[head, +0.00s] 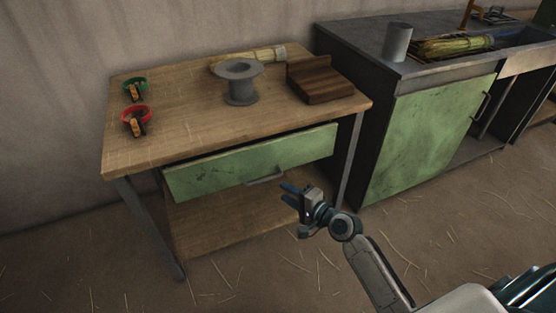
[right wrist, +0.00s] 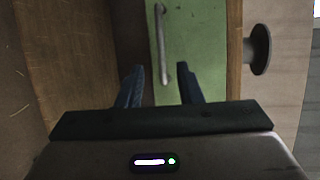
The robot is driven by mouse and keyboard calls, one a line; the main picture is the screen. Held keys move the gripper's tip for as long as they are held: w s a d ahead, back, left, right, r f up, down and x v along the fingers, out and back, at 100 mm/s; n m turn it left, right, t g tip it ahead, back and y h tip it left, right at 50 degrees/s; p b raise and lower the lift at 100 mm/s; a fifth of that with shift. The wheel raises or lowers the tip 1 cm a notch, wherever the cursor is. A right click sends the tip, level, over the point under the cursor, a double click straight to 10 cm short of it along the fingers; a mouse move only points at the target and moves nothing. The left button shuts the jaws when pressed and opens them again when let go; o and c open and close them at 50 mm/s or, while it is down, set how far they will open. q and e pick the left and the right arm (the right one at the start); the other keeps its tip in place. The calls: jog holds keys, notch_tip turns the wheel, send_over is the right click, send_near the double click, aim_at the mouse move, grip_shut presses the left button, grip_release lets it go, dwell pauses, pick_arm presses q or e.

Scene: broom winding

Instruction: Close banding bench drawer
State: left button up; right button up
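The banding bench (head: 190,119) is a wooden table with metal legs and a lower shelf. Its green drawer (head: 225,166) sticks out a little under the bench top, with a dark gap above its front. The drawer's metal handle (head: 266,177) is at the middle of the front. My right gripper (head: 289,195) is open and empty, just in front of the drawer to the right of the handle. In the right wrist view the handle (right wrist: 160,45) lies beyond and between the two fingers (right wrist: 162,82), apart from them. My left gripper is not in view.
On the bench stand a grey spool (head: 240,88), a wooden block (head: 320,82), a straw bundle (head: 255,58), and green (head: 133,86) and red (head: 135,117) banded items. A green-doored sink cabinet (head: 425,130) stands to the right. The straw-strewn floor in front is open.

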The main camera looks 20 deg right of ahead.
aim_at(264, 180)
jog(key=b+x, duration=0.1)
jog(key=x, duration=0.9)
jog(key=shift+w+a, duration=0.1)
jog(key=shift+w, duration=0.1)
grip_shut()
